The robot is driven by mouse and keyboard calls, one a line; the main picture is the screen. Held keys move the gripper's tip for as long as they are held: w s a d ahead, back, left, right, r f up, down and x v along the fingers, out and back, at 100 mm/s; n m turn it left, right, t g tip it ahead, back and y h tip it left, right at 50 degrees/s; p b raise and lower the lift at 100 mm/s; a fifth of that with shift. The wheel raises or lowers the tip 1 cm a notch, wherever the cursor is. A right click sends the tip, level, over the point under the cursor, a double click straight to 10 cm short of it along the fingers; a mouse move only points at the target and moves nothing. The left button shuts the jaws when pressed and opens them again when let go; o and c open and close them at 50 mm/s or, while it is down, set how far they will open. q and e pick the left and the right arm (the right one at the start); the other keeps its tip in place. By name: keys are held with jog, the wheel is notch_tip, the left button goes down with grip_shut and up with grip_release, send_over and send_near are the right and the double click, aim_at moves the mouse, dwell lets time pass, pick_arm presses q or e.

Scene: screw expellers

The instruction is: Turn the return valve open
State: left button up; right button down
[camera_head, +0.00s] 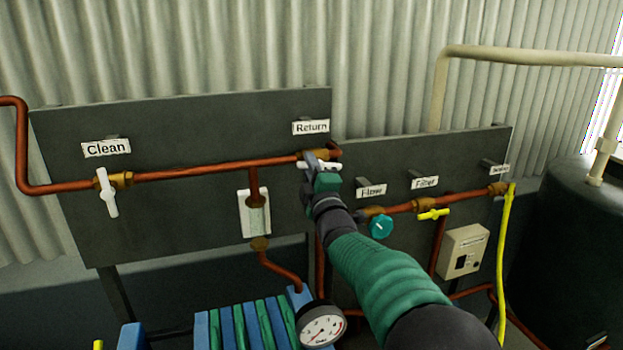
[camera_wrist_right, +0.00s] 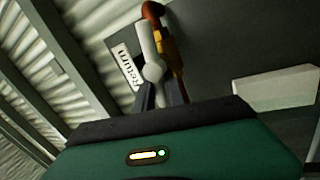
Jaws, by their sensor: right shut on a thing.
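The return valve's white handle (camera_head: 330,166) is on the copper pipe just below the "Return" label (camera_head: 311,127), at the right end of the upper dark panel. My right gripper (camera_head: 312,163) reaches up to it from the lower right and is shut on the handle. In the right wrist view the white handle (camera_wrist_right: 152,60) stands between the dark fingers (camera_wrist_right: 158,95), with the brass valve body (camera_wrist_right: 172,52) beside it. The fingers hide part of the handle and valve. My left gripper is not in view.
The "Clean" valve (camera_head: 107,190) with a white handle is at left. A teal flow knob (camera_head: 380,227) and a yellow filter handle (camera_head: 433,214) are on the lower right panel. A pressure gauge (camera_head: 321,325) and blue-green plates (camera_head: 243,325) sit below. A dark tank (camera_head: 560,250) stands at right.

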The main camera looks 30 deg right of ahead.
jog(key=shift+w+a+f+n+y+b, duration=0.1)
jog(key=shift+f+n+y+b, duration=0.25)
jog(key=shift+n+b, duration=0.3)
jog(key=shift+a+f+n+y+b, duration=0.1)
jog(key=shift+f+n+y+b, duration=0.15)
jog(key=shift+f+n+b, duration=0.35)
jog(key=shift+r+n, duration=0.2)
jog(key=shift+n, duration=0.05)
jog(key=c, duration=1.4)
grip_release()
jog(key=shift+r, duration=0.15)
jog(key=shift+w+a+r, duration=0.1)
jog(key=b+v, duration=0.1)
jog(key=v, duration=0.4)
jog(key=b+v, duration=0.2)
jog(key=v, duration=0.4)
jog(key=b+v, duration=0.1)
jog(key=v, duration=0.5)
jog(key=shift+w+f+b, duration=0.15)
jog(key=shift+f+b, duration=0.1)
jog(key=shift+b, duration=0.05)
